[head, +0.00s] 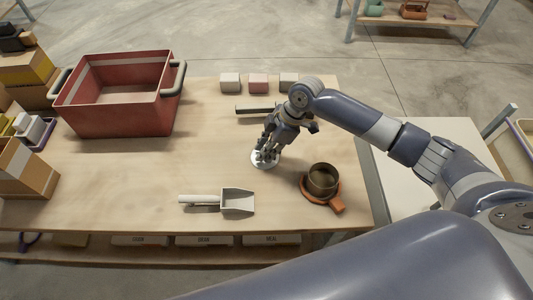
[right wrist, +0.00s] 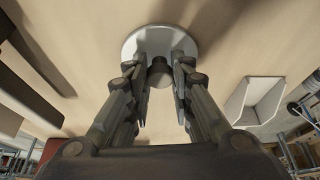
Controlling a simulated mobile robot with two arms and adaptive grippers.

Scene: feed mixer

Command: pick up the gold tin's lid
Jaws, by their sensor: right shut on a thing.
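The tin's lid is a pale round disc (head: 258,160) on or just above the wooden table, left of the tin; I cannot tell which. In the right wrist view the lid (right wrist: 136,42) lies beyond the fingers, with a dark knob (right wrist: 159,72) at its middle. My right gripper (head: 268,152) points down over the lid, its fingers shut on the knob. The open tin (head: 322,181), dark gold-brown, stands on an orange board with a handle (head: 337,205). My left gripper is not in view.
A red crate (head: 125,118) stands at the back left. A white scoop (head: 238,200) lies in front of the lid. Several small blocks (head: 258,84) and a dark bar (head: 252,109) are at the back. The table's middle left is clear.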

